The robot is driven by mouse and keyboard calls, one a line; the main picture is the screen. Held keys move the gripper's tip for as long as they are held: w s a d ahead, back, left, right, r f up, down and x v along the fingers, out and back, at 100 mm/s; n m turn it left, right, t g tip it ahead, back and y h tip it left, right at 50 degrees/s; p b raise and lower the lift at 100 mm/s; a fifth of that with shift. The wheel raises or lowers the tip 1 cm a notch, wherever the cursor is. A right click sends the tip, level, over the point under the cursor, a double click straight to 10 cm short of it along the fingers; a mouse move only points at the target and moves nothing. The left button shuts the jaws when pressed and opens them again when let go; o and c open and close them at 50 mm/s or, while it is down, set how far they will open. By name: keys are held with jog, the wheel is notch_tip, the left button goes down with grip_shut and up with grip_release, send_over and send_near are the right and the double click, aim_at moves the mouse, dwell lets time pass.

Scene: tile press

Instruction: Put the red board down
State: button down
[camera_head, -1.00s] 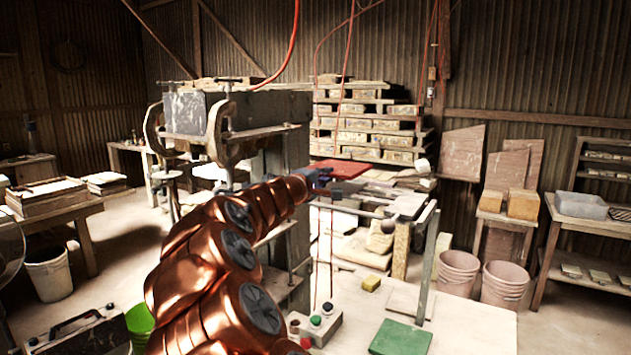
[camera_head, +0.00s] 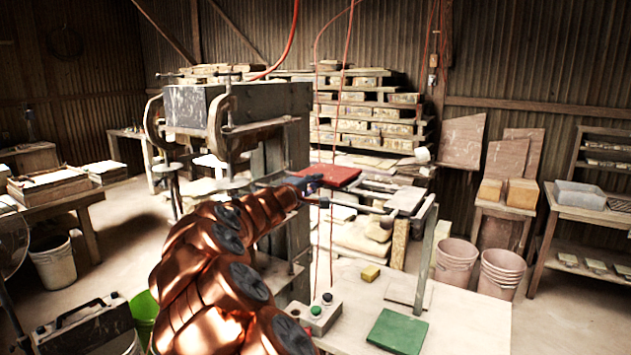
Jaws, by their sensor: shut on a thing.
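The red board (camera_head: 332,174) is a flat red slab, held level in the air in front of the stacked boards at the back. My gripper (camera_head: 312,184) is at the end of my copper arm and is shut on the board's near left edge. The fingertips are small and partly hidden by the arm and board. The board shows above the metal rails of the press frame. I cannot tell whether it touches them.
The heavy press (camera_head: 262,105) stands left of the board. Buckets (camera_head: 501,275) stand at right.

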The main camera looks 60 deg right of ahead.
jog(key=shift+f, duration=0.15)
jog(key=c, duration=1.2)
grip_release()
jog(key=shift+r, duration=0.25)
jog(key=a+b, duration=0.5)
jog(key=a, duration=0.7)
jog(key=shift+s+f, duration=0.15)
jog(key=shift+s, duration=0.15)
